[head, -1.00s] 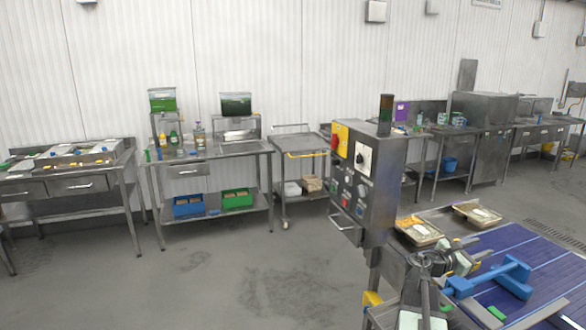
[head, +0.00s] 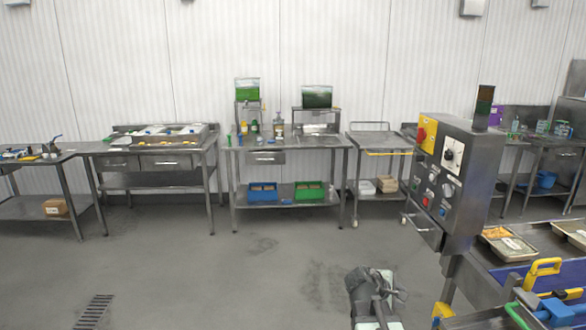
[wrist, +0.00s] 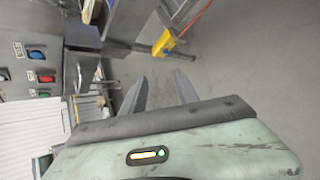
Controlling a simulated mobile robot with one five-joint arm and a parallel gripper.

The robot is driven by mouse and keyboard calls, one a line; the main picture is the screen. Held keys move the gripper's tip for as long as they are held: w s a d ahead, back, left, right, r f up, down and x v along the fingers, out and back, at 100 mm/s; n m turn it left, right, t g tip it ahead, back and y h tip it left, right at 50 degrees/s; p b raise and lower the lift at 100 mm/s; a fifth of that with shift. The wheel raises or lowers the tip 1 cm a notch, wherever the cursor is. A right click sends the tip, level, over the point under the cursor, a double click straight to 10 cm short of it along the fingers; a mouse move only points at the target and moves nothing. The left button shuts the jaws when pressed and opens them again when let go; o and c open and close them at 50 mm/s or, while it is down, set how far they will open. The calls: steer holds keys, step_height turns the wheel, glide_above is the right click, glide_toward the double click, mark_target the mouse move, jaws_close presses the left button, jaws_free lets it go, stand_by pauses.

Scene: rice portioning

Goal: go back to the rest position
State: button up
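My gripper (wrist: 160,88) shows in the wrist view with its two grey fingers apart and nothing between them; grey floor lies beyond. In the head view my arm is at the bottom, right of centre, over open floor, left of the control panel; its fingertips are not clear there. The control panel (head: 448,180) is a grey box with a yellow and red switch and several buttons. It also shows at the left of the wrist view (wrist: 35,65), turned on its side.
The conveyor table (head: 478,262) with metal trays (head: 508,246) stands at the right. Along the back wall are a steel table with blue (head: 262,192) and green bins (head: 308,192), a cart (head: 380,148) and a counter (head: 150,148). The middle floor (head: 220,265) is clear, with a drain (head: 95,311).

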steer(key=s+a+f+m+g+y, duration=0.1)
steer(key=s+a+f+m+y, duration=0.2)
steer(key=a, duration=0.4)
steer(key=s+a+f+m+g+y, duration=0.2)
steer(key=s+a+f+m+y, duration=0.1)
steer(key=a, duration=0.4)
steer(key=s+a+f+m+g+y, duration=0.1)
steer(key=s+a+f+m+y, duration=0.2)
steer(key=a+m, duration=0.3)
steer(key=shift+s+a+f+g, duration=0.15)
steer(key=shift+s+a+g, duration=0.15)
steer(key=shift+s+a, duration=0.5)
steer(key=shift+d, duration=0.15)
